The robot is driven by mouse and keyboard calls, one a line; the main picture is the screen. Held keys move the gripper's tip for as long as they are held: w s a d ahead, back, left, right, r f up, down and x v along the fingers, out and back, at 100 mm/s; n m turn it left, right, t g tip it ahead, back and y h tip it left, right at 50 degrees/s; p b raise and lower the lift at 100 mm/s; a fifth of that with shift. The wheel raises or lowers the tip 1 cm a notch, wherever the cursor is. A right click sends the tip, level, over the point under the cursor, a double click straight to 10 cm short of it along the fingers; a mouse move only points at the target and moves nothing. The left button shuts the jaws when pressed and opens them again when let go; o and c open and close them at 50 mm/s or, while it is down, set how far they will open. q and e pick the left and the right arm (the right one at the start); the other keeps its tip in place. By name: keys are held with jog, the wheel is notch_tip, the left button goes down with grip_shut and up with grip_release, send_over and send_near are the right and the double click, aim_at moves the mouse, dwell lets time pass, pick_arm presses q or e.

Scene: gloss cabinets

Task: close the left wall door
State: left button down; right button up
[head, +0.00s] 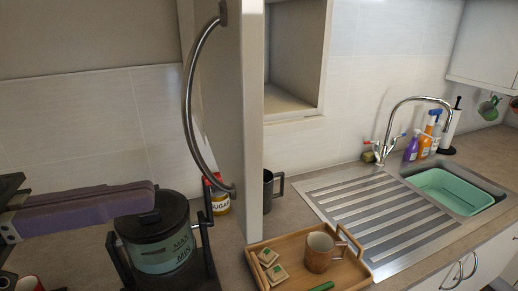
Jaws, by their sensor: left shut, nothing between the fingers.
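The left wall door (222,130) stands open, sticking out toward me and seen nearly edge-on. Its long curved metal handle (187,100) faces left. To the right of the door is the open wall cabinet (297,55), whose inside shows empty where I can see it. My left gripper (150,196) comes in from the left edge with purple fingers shut and empty. It is left of the door and below the handle's middle, apart from both in the picture. My right gripper is not in view.
A dark-lidded jar (160,235) stands below my left gripper, with a sugar jar (217,195) behind it. A wooden tray (340,280) holds a brown mug (320,252). A dark mug (270,190) stands behind the door. The sink (450,190) and tap (390,135) are right.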

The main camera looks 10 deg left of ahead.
aim_at(243, 177)
pick_arm(q)
jog(key=p+x, duration=0.2)
jog(key=x, duration=0.4)
jog(key=shift+d+r, duration=0.1)
jog(key=shift+r, duration=0.1)
jog(key=shift+w+d+f+p, duration=0.2)
jog(key=shift+w+d+p, duration=0.15)
jog(key=shift+d, duration=0.2)
